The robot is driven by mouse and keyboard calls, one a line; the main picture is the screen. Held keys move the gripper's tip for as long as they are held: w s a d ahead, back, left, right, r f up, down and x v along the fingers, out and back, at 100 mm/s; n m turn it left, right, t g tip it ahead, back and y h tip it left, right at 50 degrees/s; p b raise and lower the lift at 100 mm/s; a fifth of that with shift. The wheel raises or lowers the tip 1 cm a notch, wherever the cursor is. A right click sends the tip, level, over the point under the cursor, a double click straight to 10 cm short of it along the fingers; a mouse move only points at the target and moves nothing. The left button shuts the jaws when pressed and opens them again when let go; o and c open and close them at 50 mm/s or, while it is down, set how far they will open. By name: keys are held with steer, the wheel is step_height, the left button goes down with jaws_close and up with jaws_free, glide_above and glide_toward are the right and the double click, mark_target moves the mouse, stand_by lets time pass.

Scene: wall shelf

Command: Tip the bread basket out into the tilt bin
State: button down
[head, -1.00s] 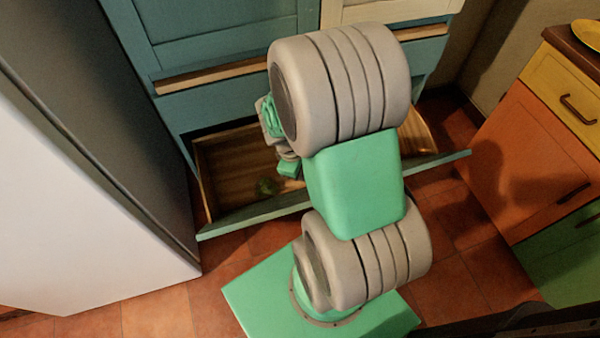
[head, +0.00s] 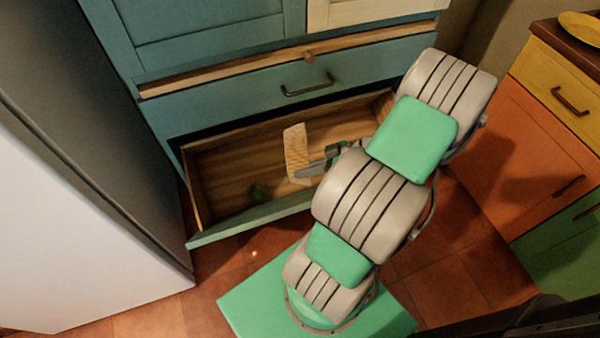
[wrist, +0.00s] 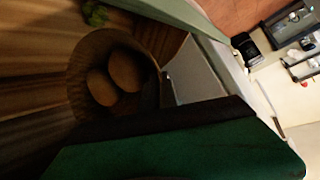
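The tilt bin (head: 225,205) is the open wooden-lined front low in the teal cabinet. The bread basket (head: 296,148) is a tan form, tilted on its side within the bin's outline; I cannot tell its exact height above the floor of the bin. In the wrist view the round brown basket (wrist: 78,68) shows its mouth, with two brown loaves (wrist: 124,72) inside. My gripper (head: 308,171) is at the basket's right side. A grey finger (wrist: 192,72) lies against the basket wall, and the gripper appears shut on it.
A closed teal drawer (head: 250,100) with a handle is above the bin. A fridge (head: 80,220) stands close on the left; orange cabinets (head: 535,150) are on the right.

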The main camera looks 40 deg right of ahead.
steer(key=shift+s+d+f+t+y+b, duration=0.1)
steer(key=shift+d+f+t+y+b, duration=0.1)
steer(key=shift+t+y, duration=0.2)
steer(key=shift+s+d+f+t+y+b, duration=0.15)
steer(key=shift+t+y, duration=0.15)
steer(key=shift+y, duration=0.2)
steer(key=shift+r+t+y, duration=0.3)
steer(key=shift+r, duration=0.05)
steer(key=shift+d+r+p, duration=0.1)
steer(key=shift+r+p, duration=0.2)
steer(key=shift+p, duration=0.65)
steer(key=shift+d+p, duration=0.1)
steer(key=shift+p, duration=0.9)
steer(key=shift+f+y+p, duration=0.1)
steer(key=shift+y+p, duration=0.3)
steer(key=shift+p, duration=0.45)
steer(key=shift+f+p, duration=0.35)
steer(key=shift+p, duration=0.2)
